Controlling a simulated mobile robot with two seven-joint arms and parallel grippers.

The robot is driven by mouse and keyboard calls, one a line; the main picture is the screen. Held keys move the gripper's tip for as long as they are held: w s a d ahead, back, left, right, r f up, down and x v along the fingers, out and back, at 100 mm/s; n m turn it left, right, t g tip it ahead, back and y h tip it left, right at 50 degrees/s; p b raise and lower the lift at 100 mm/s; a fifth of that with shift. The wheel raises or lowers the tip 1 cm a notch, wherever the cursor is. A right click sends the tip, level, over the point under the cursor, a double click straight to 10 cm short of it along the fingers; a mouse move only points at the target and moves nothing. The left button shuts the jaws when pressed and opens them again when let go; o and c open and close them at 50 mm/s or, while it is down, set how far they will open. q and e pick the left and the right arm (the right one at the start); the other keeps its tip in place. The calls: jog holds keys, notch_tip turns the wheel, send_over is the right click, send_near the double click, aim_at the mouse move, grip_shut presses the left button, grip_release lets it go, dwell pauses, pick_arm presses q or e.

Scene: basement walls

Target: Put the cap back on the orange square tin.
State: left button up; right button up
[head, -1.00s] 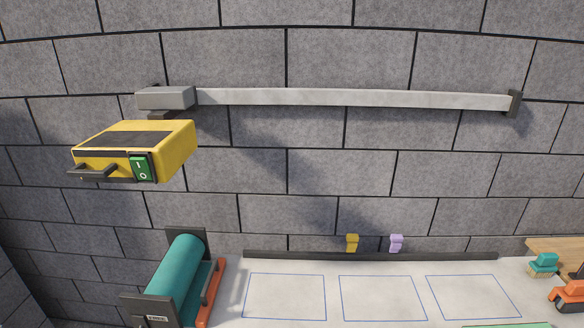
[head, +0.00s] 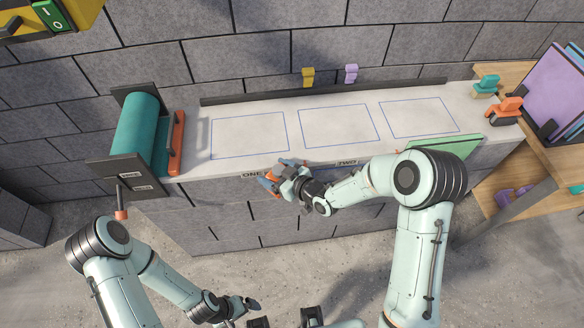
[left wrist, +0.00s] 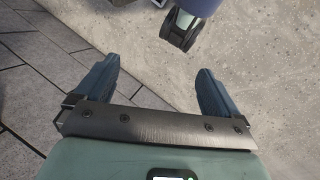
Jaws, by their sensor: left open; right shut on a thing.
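My right gripper (head: 281,176) is at the front edge of the bench, near the label ONE, shut on a small orange thing (head: 268,182). The fingers hide much of this thing, so I cannot tell whether it is the tin or its cap. No other square tin or separate cap is clearly visible. My left gripper (head: 243,306) is low over the floor at the bottom of the head view. In the left wrist view its two blue fingers stand wide apart with nothing between them (left wrist: 158,72).
The bench top (head: 300,160) has blue outlined areas, all bare. A teal roller (head: 136,130) stands at its left end, a green board (head: 458,147) at its front right. A yellow box (head: 22,20) hangs upper left. Wooden shelves (head: 560,165) hold folders at right.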

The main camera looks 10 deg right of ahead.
jog(key=shift+w+a+f+n+g+y, duration=0.1)
jog(key=shift+a+n+g+y, duration=0.25)
jog(key=shift+a, duration=0.3)
